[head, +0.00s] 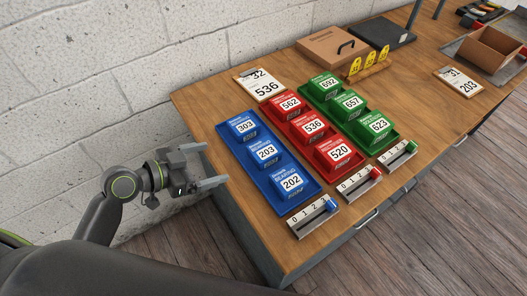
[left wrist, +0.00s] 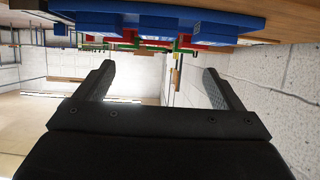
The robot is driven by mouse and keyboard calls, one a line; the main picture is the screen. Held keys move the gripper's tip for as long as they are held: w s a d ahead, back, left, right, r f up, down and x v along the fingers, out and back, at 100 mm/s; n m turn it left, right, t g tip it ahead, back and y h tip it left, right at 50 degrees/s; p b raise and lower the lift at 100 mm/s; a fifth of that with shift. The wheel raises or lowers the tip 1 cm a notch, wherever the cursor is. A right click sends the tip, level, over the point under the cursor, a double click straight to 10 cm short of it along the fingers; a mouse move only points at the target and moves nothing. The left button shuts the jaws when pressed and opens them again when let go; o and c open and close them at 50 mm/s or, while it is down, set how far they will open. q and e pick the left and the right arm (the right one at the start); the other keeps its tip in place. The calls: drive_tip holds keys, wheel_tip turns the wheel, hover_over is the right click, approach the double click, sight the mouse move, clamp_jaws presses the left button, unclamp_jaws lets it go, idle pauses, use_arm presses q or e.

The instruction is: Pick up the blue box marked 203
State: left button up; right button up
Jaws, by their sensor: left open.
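The blue box marked 203 (head: 266,153) sits in the middle of the blue tray (head: 303,204), between the blue box marked 303 (head: 243,126) and the blue box marked 202 (head: 290,182). My left gripper (head: 215,165) is open and empty, left of the blue tray near the table's left edge and apart from the boxes. In the left wrist view the open fingers (left wrist: 160,85) have nothing between them. Blue shapes show along the top of that view, but their labels cannot be read. My right gripper is not in view.
Red boxes marked 562 (head: 290,104), 536 and 520 stand right of the blue tray, with green boxes (head: 351,102) beyond. Sliders numbered from 0 (head: 313,216) lie along the front edge. Cards reading 32 536 (head: 262,86) and 31 203 (head: 461,83) lie on the wooden table (head: 205,98).

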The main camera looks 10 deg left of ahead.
use_arm(q)
drive_tip(key=p, duration=0.3)
approach(262, 150)
drive_tip(key=x, duration=0.5)
drive_tip(key=shift+w+f, duration=0.25)
drive_tip(key=shift+w+d+p, duration=0.25)
drive_tip(key=shift+p, duration=0.15)
drive_tip(key=p+x, duration=0.1)
drive_tip(key=x, duration=0.3)
drive_tip(key=shift+s+d+p, duration=0.1)
drive_tip(key=shift+s+p, duration=0.05)
drive_tip(key=shift+p, duration=0.15)
drive_tip(key=shift+w+d+f, duration=0.2)
drive_tip(key=shift+w, duration=0.05)
drive_tip(key=c, duration=1.1)
